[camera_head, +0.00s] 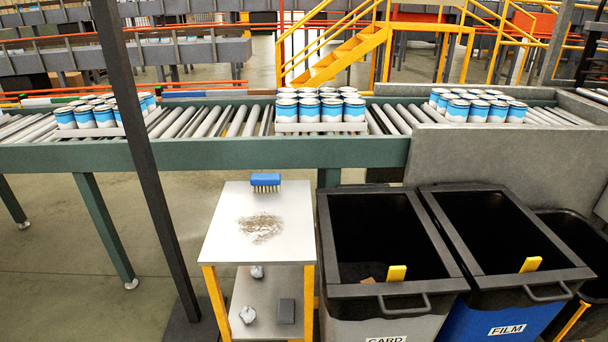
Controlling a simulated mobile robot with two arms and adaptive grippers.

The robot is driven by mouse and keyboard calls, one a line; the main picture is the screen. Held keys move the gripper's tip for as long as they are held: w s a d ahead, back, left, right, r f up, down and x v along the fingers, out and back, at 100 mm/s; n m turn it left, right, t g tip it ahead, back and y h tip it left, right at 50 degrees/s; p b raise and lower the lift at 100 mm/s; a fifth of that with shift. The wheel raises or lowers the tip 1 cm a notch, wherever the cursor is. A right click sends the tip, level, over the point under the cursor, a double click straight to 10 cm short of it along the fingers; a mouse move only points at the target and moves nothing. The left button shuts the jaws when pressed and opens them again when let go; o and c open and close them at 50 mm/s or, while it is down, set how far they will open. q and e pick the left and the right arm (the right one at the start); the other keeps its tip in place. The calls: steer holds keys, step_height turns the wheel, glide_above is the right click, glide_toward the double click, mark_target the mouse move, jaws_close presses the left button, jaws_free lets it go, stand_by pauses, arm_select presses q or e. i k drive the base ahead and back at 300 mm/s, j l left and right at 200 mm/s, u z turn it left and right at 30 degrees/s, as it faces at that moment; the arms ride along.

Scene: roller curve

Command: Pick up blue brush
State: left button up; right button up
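The blue brush (265,182) sits near the far edge of a small light-topped table (222,238). Its blue back faces up and its bristles point down toward the tabletop. A patch of brown-grey debris (260,227) lies on the tabletop in front of the brush. Neither of my grippers is in view.
A roller conveyor (210,155) with trays of blue-white cans (320,108) runs behind the table. Two bins, CARD (390,290) and FILM (510,280), stand right of it. A dark post (140,150) rises at left. The lower shelf (265,290) holds crumpled pieces and a dark block (286,311).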

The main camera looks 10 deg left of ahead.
mark_target(257, 181)
steer(key=i+j+z, duration=0.15)
steer(key=j, duration=0.45)
steer(key=i+j+z, duration=0.15)
steer(key=j, duration=0.45)
steer(key=i+j+z, duration=0.15)
steer(key=j, duration=0.5)
steer(key=i+j+z, duration=0.15)
steer(key=j, duration=0.5)
steer(key=i+j+z, duration=0.15)
steer(key=j, duration=0.5)
